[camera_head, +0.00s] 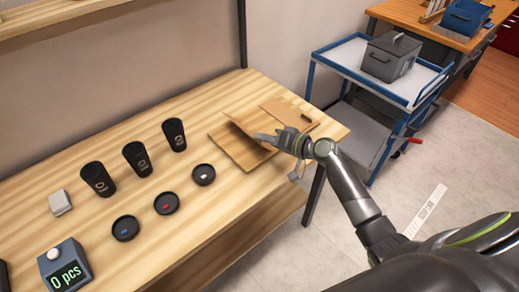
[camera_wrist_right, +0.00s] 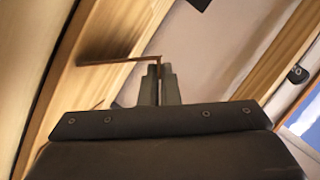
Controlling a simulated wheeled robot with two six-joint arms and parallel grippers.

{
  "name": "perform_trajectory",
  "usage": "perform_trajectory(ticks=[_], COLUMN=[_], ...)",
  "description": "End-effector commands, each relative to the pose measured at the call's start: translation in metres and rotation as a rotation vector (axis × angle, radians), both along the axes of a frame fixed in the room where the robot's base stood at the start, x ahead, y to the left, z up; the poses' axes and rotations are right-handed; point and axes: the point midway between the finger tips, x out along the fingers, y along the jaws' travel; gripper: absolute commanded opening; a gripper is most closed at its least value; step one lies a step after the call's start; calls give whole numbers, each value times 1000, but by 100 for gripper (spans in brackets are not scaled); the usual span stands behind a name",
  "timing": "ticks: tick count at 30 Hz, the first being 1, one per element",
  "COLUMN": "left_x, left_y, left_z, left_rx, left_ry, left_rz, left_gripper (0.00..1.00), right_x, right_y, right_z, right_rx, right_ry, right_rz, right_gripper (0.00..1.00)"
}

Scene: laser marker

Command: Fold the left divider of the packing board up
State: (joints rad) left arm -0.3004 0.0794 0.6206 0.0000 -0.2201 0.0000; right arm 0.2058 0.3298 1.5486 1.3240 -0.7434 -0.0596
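The brown packing board (camera_head: 236,149) lies at the right end of the wooden table. One flat divider panel (camera_head: 252,121) on it stands partly raised and tilted, which looks like the left divider. My right gripper (camera_head: 276,138) reaches in from the right over the board. In the right wrist view the fingers (camera_wrist_right: 160,84) of my right gripper are close together, with the thin brown edge of the divider (camera_wrist_right: 120,61) between them. The far side of the divider is hidden. My left gripper is in neither view.
Several black cups (camera_head: 136,158) and black lids (camera_head: 166,203) stand left of the board on the table (camera_head: 200,240). A counter reading "0 pcs" (camera_head: 65,268) is at the front left. A blue cart (camera_head: 345,55) with a grey box (camera_head: 391,56) stands behind right.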

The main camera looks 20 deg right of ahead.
Motion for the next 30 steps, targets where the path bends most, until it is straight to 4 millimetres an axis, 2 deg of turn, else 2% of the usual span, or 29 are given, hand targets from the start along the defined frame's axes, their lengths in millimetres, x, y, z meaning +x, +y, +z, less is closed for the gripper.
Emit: perform_trajectory(ticks=[1, 15, 23, 30], left_x=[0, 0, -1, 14], left_y=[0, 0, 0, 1], left_z=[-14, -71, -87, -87], left_rx=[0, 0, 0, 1], left_ry=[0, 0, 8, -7], left_rz=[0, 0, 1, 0], left_gripper=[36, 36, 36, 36], right_x=[2, 12, 15, 17], right_y=[-5, -34, -42, -45], right_z=[-6, -1, 0, 1], right_rx=[37, 410, 526, 569], right_ry=[13, 149, 190, 207], right_rz=[-1, -2, -2, -3], right_gripper=[0, 0, 0, 0])
